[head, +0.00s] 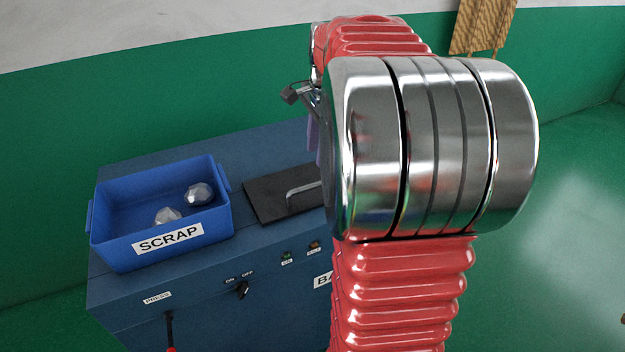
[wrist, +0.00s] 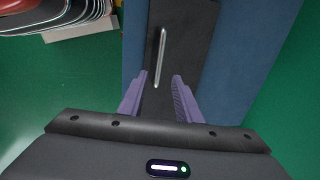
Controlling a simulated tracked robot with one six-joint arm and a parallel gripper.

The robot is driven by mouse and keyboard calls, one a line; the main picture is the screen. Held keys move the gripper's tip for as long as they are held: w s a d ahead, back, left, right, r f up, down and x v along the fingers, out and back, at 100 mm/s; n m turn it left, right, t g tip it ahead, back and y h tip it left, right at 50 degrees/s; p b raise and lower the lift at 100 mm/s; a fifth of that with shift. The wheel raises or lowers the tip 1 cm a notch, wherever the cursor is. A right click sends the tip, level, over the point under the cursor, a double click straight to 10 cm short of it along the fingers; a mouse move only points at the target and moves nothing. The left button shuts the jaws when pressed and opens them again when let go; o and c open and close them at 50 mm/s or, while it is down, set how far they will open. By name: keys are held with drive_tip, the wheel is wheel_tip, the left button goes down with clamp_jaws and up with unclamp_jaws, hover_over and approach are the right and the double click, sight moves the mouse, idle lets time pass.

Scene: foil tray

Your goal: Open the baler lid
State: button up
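The baler (head: 207,274) is a blue cabinet. Its lid is a black flat plate (head: 267,201) on the top, lying closed, with a silver bar handle (head: 301,190); my arm hides the lid's right part in the head view. In the wrist view the black lid (wrist: 190,50) shows with its silver handle (wrist: 161,57) ahead of my gripper (wrist: 161,84). The two purple fingers are spread apart, with the handle's near end between or just beyond their tips. I cannot tell the height gap. Nothing is held.
A blue SCRAP bin (head: 215,222) with crumpled foil balls (head: 200,194) stands on the cabinet, left of the lid. The front has an ON/OFF switch (head: 243,290) and a PRESS lever (head: 170,330). Green floor lies at the right.

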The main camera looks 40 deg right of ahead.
sight(312, 185)
drive_tip(key=f, duration=0.3)
drive_tip(key=w+f, duration=0.1)
drive_tip(key=f, duration=0.3)
drive_tip(key=w+f, duration=0.1)
drive_tip(key=f, duration=0.3)
drive_tip(key=shift+w+d+f, duration=0.1)
drive_tip(key=shift+d, duration=0.2)
drive_tip(key=shift+c, duration=0.3)
clamp_jaws()
drive_tip(key=shift+a, duration=0.1)
